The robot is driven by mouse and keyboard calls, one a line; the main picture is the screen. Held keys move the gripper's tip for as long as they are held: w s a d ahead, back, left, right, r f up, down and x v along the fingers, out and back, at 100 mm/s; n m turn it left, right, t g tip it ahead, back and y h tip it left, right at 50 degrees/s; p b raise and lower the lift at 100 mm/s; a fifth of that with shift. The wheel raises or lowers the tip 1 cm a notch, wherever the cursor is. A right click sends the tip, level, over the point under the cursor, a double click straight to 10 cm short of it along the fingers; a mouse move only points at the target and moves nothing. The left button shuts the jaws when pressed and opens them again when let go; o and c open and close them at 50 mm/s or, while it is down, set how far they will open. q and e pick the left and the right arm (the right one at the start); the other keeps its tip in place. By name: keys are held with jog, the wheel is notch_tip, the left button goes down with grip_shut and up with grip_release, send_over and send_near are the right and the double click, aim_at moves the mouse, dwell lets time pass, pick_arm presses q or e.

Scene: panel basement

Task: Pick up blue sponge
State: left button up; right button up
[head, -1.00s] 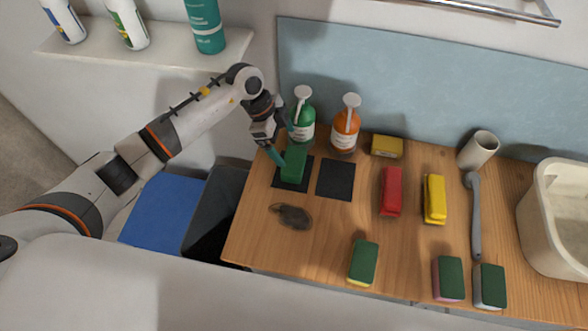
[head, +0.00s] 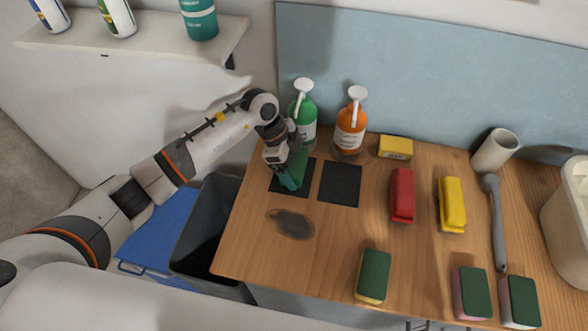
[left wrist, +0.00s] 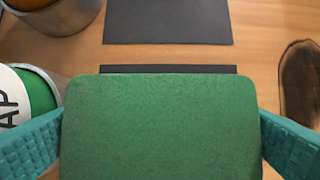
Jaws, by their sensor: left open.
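A sponge with a green top (left wrist: 160,120) fills the lower middle of the left wrist view. In the head view this sponge (head: 298,166) is on the left black mat (head: 279,181), partly hidden by my gripper. The colour of its underside does not show, so I cannot tell whether it is the blue one. My left gripper (head: 291,178) is open over it, with a teal finger on each side in the left wrist view. Another sponge (head: 519,303), green on top with a pale side, lies at the front right. My right gripper is out of view.
A green pump bottle (head: 304,112) and an orange one (head: 350,128) stand close behind. The right mat (head: 340,184) is bare. A dark stain (head: 290,224) lies in front. A green-and-yellow sponge (head: 373,276) and a pink-sided one (head: 471,293) are near the front edge.

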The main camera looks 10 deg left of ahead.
aim_at(293, 163)
pick_arm(q)
jog(key=shift+r, duration=0.1)
jog(key=c, duration=0.7)
jog(key=shift+s, duration=0.15)
jog(key=shift+s+r+b, duration=0.2)
jog(key=shift+r+b, duration=0.05)
jog(key=shift+b, duration=0.15)
notch_tip(293, 163, up, 6)
jog(key=shift+r+b, duration=0.15)
jog(key=shift+b, duration=0.8)
jog(key=s+b, duration=0.1)
jog(key=s, duration=0.5)
jog(key=s+a+b, duration=0.1)
jog(key=s, duration=0.6)
jog(key=s+a+b, duration=0.1)
jog(key=s+b, duration=0.1)
jog(key=s, duration=0.4)
jog(key=shift+s, duration=0.15)
